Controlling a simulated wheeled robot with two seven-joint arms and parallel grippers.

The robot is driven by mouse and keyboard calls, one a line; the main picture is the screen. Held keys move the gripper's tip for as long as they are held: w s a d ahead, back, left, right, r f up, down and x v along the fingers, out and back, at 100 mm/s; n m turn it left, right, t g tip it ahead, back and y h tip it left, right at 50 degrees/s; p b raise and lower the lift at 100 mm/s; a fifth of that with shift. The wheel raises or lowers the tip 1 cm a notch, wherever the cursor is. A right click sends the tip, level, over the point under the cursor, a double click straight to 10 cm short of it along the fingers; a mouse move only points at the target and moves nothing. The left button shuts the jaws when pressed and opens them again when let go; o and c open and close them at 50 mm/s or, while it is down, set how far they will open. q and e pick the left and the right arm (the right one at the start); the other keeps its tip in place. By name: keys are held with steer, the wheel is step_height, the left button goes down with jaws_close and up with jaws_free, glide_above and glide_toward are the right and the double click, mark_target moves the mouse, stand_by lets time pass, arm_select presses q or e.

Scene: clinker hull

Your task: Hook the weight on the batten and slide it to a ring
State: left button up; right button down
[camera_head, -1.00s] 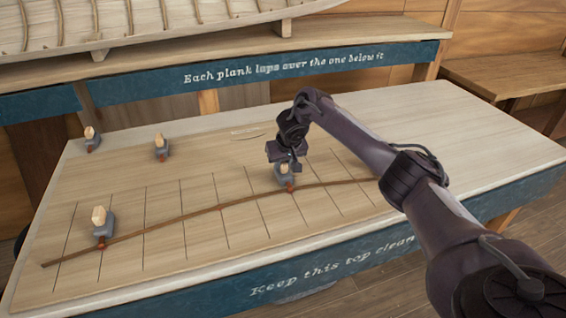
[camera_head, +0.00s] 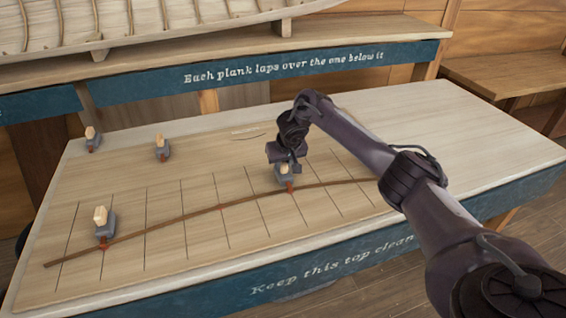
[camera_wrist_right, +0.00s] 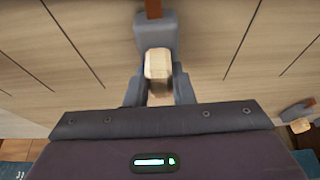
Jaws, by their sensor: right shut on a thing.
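A thin brown batten (camera_head: 222,206) lies in a gentle curve across the lined board. My right gripper (camera_head: 287,166) is shut on a grey weight (camera_head: 288,178) near the batten's right part. In the right wrist view my right gripper (camera_wrist_right: 160,92) has its fingers on either side of the weight's pale wooden knob (camera_wrist_right: 157,64). The weight's front end meets a reddish-brown piece (camera_wrist_right: 153,8); its exact contact with the batten is unclear. Red shows where this weight meets the batten in the head view. Another weight (camera_head: 106,229) stands at the batten's left part, with red at its tip.
Two more weights, one at the back left corner (camera_head: 93,139) and one at the board's back edge (camera_head: 162,149), stand clear of the batten. The bench top (camera_head: 440,130) to the right is bare. My right arm hides the batten's right end. A ribbed hull (camera_head: 130,25) stands behind.

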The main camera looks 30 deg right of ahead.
steer(key=shift+r, duration=0.1)
steer(key=c, duration=1.2)
jaws_free()
steer(key=shift+o, duration=0.2)
steer(key=shift+s, duration=0.1)
steer(key=v, duration=0.7)
steer(key=shift+r, duration=0.35)
steer(key=shift+s, duration=0.15)
step_height(320, 180, up, 7)
steer(key=p, duration=0.9)
glide_above(286, 177)
steer(key=shift+s, duration=0.1)
steer(key=shift+a+f, duration=0.1)
